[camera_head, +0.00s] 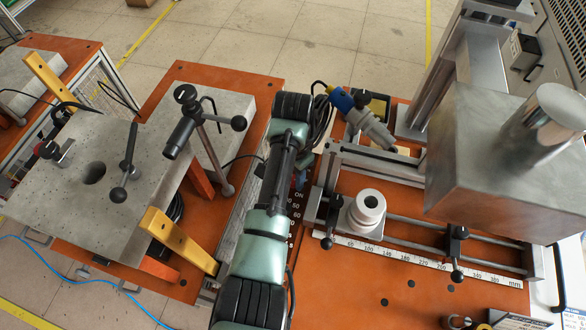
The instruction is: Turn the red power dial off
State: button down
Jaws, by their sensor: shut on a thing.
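The red power dial is not visible; my arm, running up the middle of the head view, covers that area. A strip of dark panel with white lettering, "ON" and a column of numbers (296,207), shows just right of my arm. My gripper does not show; the arm links hide it, so its contact with the dial cannot be seen. A small blue-grey part beside the arm above the lettering is too small to identify.
Right of my arm are a white ring-shaped piece (368,203), a millimetre scale (390,257), a large grey metal block (490,160) and a blue-yellow connector (350,105). On the left, a grey stone-like plate (65,195) carries clamps (119,193). A blue cable (70,266) crosses the floor.

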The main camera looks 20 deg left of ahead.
jog(key=n+p, duration=0.2)
jog(key=n, duration=0.3)
jog(key=shift+n, duration=0.4)
dwell(0.4)
jog(key=c, duration=0.5)
grip_release()
notch_tip(320, 180, up, 13)
jog(key=shift+f, duration=0.1)
dwell(0.4)
